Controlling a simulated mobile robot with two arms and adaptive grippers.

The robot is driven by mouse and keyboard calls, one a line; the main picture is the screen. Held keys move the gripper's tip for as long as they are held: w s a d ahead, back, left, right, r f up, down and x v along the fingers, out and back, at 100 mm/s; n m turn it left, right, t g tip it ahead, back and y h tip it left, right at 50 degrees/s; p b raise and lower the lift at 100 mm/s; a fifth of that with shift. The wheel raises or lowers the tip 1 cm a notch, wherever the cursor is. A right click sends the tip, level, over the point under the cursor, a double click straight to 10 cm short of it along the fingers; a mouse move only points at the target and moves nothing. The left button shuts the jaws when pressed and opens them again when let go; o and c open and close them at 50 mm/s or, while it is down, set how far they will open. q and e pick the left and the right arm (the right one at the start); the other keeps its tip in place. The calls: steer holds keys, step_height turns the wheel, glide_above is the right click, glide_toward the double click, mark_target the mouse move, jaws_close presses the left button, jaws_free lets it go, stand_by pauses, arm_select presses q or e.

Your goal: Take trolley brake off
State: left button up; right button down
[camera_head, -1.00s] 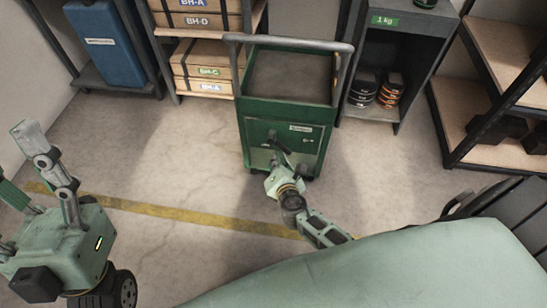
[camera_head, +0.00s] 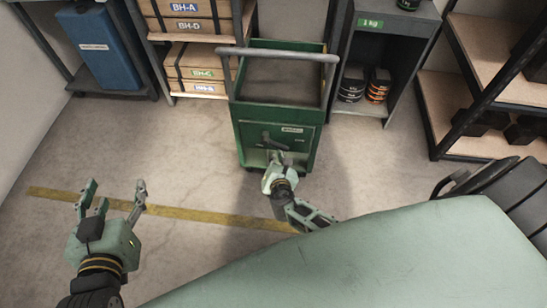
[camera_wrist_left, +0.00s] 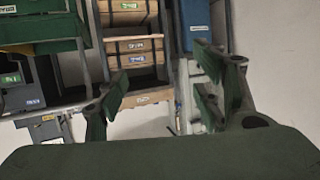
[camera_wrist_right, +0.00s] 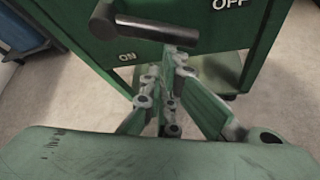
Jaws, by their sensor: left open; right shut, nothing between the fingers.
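The green trolley (camera_head: 245,122) stands upright in front of the shelving, with a grey push handle around its top. Its dark brake lever (camera_head: 271,143) is on the front panel. My left gripper (camera_head: 112,192) is open and empty over the floor, away from the trolley.
Shelving with boxes (camera_head: 203,60) stands left of the trolley, with a blue case (camera_head: 105,50) farther left. A dark cabinet (camera_head: 387,60) stands at its right, then wooden shelves (camera_head: 465,120). Floor with a yellow line (camera_head: 200,215) lies clear in front.

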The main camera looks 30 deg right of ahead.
arm_select(q)
steer(key=s+a+f+g+y+p, duration=0.1)
steer(key=s+a+f+g+p, duration=0.1)
steer(key=s, duration=0.6)
steer(key=s+a+f+g+y+p, duration=0.1)
steer(key=s+a+f+g+p, duration=0.2)
steer(key=s+f+g, duration=0.4)
steer(key=shift+s+a+f+n+g+y, duration=0.3)
steer(key=shift+s+a+g+y, duration=0.1)
steer(key=shift+s+g, duration=0.25)
arm_select(e)
steer(key=shift+s+d+r+n+g+h, duration=0.25)
steer(key=shift+d+r+n+g+h, duration=0.15)
steer(key=shift+r+n+h, duration=0.15)
steer(key=shift+s+d+r+n+g+h, duration=0.2)
steer(key=shift+d+r+n+g+h, duration=0.2)
steer(key=shift+r, duration=0.25)
arm_select(q)
steer(key=shift+r, duration=0.15)
arm_select(e)
steer(key=shift+d, duration=0.1)
